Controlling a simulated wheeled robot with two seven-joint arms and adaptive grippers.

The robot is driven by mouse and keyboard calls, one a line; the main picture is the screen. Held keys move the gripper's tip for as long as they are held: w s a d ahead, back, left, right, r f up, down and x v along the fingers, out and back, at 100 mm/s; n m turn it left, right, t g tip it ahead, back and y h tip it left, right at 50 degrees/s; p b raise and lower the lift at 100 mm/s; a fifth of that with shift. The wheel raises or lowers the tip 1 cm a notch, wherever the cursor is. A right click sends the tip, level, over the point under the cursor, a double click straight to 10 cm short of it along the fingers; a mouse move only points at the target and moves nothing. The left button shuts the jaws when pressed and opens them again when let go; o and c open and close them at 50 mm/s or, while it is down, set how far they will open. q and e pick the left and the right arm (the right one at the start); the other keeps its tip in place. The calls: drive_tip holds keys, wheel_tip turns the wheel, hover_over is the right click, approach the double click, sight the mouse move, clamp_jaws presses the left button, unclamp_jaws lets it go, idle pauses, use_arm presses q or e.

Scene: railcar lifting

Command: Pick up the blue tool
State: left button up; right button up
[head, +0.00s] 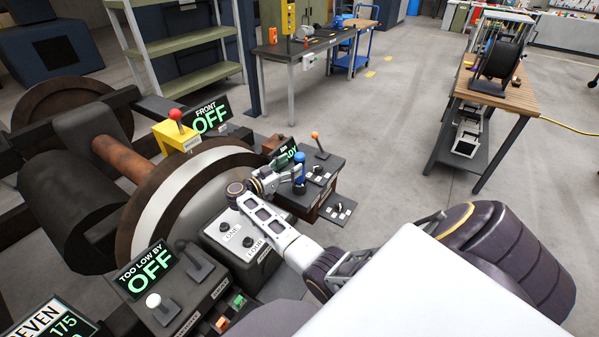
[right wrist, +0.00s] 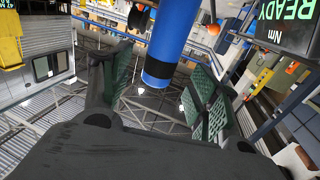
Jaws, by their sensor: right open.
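The blue tool (head: 300,160) stands roughly upright at the console on the right of the wheel, beside a small green-lettered display. My right gripper (head: 288,182) is right at it, partly overlapping it in the head view. In the right wrist view the blue tool (right wrist: 172,45), with a black band at its end, shows between the two green-padded fingers of my right gripper (right wrist: 160,90). The fingers are open, with a gap visible on both sides of the tool. The tool's lower part is hidden by the gripper in the head view. My left gripper does not show.
The console (head: 325,170) has an orange-knobbed lever (head: 316,137) close to the tool. A two-knob box (head: 240,240) lies below my right forearm. The large wheel (head: 165,205) and a yellow block with a red-knobbed lever (head: 177,135) stand left.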

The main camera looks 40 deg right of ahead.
sight(296, 161)
drive_tip(key=shift+d, duration=0.1)
drive_tip(key=shift+d+r, duration=0.1)
drive_tip(key=shift+d, duration=0.1)
drive_tip(key=shift+d+r, duration=0.2)
drive_tip(key=shift+d, duration=1.2)
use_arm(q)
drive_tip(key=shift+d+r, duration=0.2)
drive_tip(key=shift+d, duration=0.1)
use_arm(e)
drive_tip(key=shift+w+d, duration=0.1)
drive_tip(key=shift+d, duration=0.8)
drive_tip(key=c, duration=1.2)
